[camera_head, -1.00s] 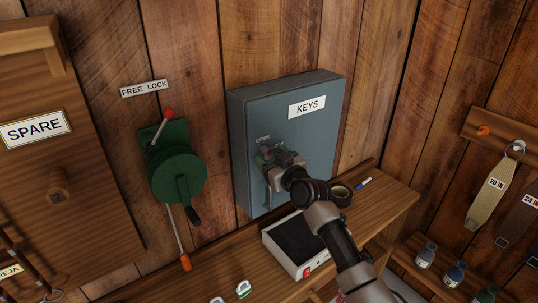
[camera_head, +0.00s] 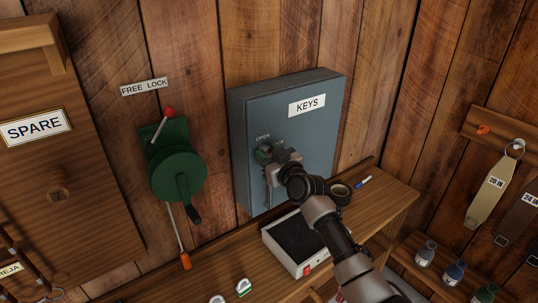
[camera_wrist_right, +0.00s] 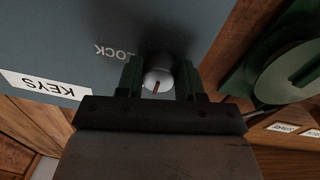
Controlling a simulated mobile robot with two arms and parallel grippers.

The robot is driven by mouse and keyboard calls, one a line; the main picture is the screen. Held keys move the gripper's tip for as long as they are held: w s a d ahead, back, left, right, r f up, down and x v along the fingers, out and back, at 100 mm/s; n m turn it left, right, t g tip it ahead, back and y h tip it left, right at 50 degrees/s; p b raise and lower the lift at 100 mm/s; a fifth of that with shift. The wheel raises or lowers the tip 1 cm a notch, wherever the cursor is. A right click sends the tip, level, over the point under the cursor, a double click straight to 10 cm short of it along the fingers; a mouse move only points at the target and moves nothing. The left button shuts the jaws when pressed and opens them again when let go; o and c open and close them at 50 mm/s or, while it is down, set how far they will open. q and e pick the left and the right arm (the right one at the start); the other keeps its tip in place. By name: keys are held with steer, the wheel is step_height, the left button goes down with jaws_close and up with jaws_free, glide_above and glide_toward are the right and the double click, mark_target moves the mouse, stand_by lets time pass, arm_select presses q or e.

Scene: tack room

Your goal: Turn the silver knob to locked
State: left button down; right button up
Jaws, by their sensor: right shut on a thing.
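The grey-blue cabinet (camera_head: 310,135) labelled KEYS hangs on the plank wall. An OPEN mark shows on its front in the head view. The silver knob (camera_wrist_right: 158,77) is round with a short red line on its face. My right gripper (camera_wrist_right: 159,80) is shut on it, with one dark green finger on each side. In the wrist view a LOCK mark, upside down, lies to the left of the knob. In the head view my right gripper (camera_head: 266,156) reaches the cabinet front and mostly hides the knob. My left gripper is not in view.
A green crank device (camera_head: 160,174) is on the wall to the left. Straps hang at the right.

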steer(key=shift+m, duration=0.3)
steer(key=m, duration=0.7)
steer(key=shift+r+m+g, duration=0.1)
steer(key=shift+m+g, duration=0.2)
steer(key=shift+m, duration=0.1)
steer(key=m+p, duration=0.1)
steer(key=m, duration=0.5)
steer(key=m+p, duration=0.1)
steer(key=m, duration=0.1)
steer(key=shift+m+g+y, duration=0.3)
steer(key=o, duration=0.9)
